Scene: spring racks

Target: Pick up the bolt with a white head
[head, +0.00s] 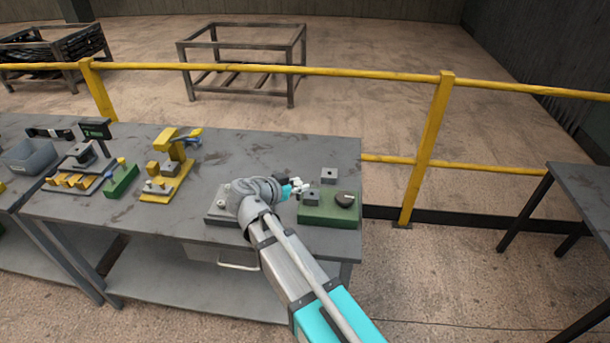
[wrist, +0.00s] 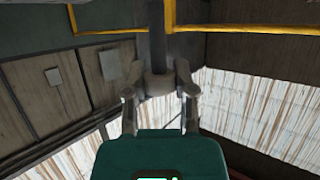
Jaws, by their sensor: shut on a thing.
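My gripper (head: 298,187) is at the right end of the near workbench, over the green base there. In the wrist view my gripper (wrist: 159,93) is shut, with a finger on each side of a bolt-like part. This bolt (wrist: 158,84) has a pale grey-white head between the fingertips and a dark shaft that runs away from the gripper. In the head view the bolt is too small and too close to the fingers to make out.
The green base (head: 318,218) carries grey blocks (head: 329,175) and a dark rounded piece (head: 345,199). A grey plate (head: 218,219) lies left of my wrist. Yellow and green fixtures (head: 170,185) stand further left. A yellow rail (head: 370,73) runs behind the bench.

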